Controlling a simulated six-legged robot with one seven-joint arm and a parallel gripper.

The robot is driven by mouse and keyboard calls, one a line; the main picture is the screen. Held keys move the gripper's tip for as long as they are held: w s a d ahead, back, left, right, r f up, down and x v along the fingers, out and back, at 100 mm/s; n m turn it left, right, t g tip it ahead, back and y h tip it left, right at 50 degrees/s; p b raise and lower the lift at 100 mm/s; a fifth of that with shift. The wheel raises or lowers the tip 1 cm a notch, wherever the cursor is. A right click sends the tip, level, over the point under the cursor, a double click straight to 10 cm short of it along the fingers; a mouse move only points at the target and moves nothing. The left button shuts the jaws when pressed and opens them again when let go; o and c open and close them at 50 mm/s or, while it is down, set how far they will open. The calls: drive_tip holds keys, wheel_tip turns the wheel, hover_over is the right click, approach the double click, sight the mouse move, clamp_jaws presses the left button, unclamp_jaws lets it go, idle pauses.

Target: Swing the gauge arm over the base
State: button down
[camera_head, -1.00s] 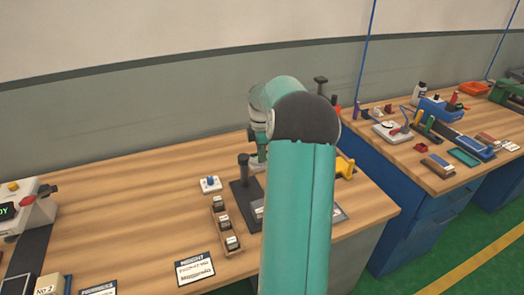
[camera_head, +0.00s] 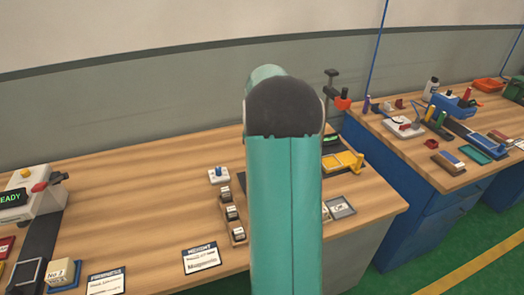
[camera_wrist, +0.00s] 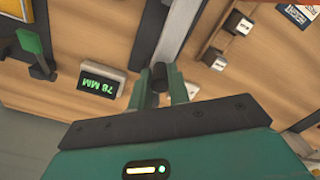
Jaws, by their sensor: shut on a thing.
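In the wrist view my gripper (camera_wrist: 163,88) is shut on a dark, round-ended cylinder (camera_wrist: 159,74), seen nearly end-on between the green fingers. It looks like the gauge arm's grip, but its link to the gauge is hidden. A dark grey plate (camera_wrist: 150,32), apparently the gauge base, lies beyond it. A display reading 78 MM (camera_wrist: 102,85) stands beside the fingers. In the head view my arm covers the gripper and most of the gauge. Only the base's left edge (camera_head: 241,181) shows, so the gauge arm's angle over the base cannot be told.
A yellow fixture (camera_head: 345,160) and grey tray (camera_head: 341,207) are at right. A black-topped post (camera_head: 331,75) rises behind. The bench's left-middle is clear.

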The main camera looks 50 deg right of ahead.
drive_tip(key=shift+w+a+m, duration=0.15)
drive_tip(key=shift+a+m, duration=0.05)
drive_tip(key=shift+m, duration=0.1)
drive_tip(key=c, duration=1.3)
unclamp_jaws()
wheel_tip(320, 180, up, 14)
drive_tip(key=shift+f, duration=0.1)
